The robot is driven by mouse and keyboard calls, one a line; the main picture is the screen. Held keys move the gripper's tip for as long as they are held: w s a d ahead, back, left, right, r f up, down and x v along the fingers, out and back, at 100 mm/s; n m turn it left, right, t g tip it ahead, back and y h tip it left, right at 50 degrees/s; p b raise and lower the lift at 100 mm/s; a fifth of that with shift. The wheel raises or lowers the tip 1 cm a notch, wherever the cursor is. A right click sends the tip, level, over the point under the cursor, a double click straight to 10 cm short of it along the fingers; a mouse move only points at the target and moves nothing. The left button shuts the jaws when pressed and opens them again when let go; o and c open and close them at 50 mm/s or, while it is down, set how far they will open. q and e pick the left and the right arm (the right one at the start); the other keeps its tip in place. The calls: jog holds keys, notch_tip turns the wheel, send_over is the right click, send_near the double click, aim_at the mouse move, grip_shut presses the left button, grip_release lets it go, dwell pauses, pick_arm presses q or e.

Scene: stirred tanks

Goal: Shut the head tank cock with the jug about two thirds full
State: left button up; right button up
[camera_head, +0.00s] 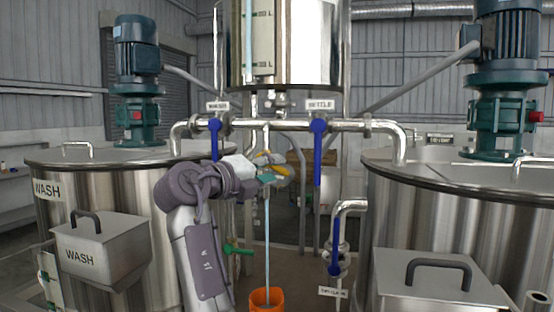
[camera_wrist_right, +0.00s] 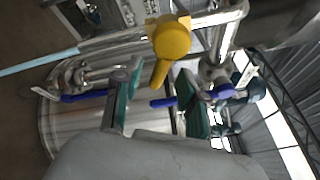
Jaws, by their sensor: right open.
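The head tank (camera_head: 282,45) hangs at the top centre, with a sight glass on its front. The yellow cock (camera_head: 270,158) is below the cross pipe and shows large in the right wrist view (camera_wrist_right: 171,38). A pale blue stream (camera_head: 267,235) falls from it into the orange jug (camera_head: 266,299) at the bottom edge; the level inside cannot be made out. My right gripper (camera_head: 268,173) is at the cock, partly covering it. In the wrist view its teal-padded fingers (camera_wrist_right: 159,72) are open, one on each side of the yellow lever; contact is unclear. My left gripper is not in view.
Blue-levered valves (camera_head: 214,138) and (camera_head: 318,150) sit on the cross pipe (camera_head: 285,125), and another blue lever (camera_head: 335,248) is lower right. A green lever (camera_head: 238,250) is beside my arm. Large steel tanks (camera_head: 115,200) and (camera_head: 475,215) flank the gap.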

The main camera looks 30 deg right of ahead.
jog(key=shift+x, duration=1.2)
grip_shut()
jog(key=n+b, duration=0.1)
jog(key=n+h+b, duration=0.1)
jog(key=b, duration=0.1)
jog(key=n+b, duration=0.1)
jog(key=b, duration=0.1)
jog(key=shift+s+d+r+n+t, duration=0.1)
jog(key=shift+s+r+n+t, duration=0.05)
jog(key=shift+r+n+t, duration=0.2)
jog(key=shift+r+n+t+h+b, duration=0.35)
jog(key=shift+r+n+h+b, duration=0.1)
jog(key=shift+n, duration=0.5)
jog(key=shift+r, duration=0.1)
grip_release()
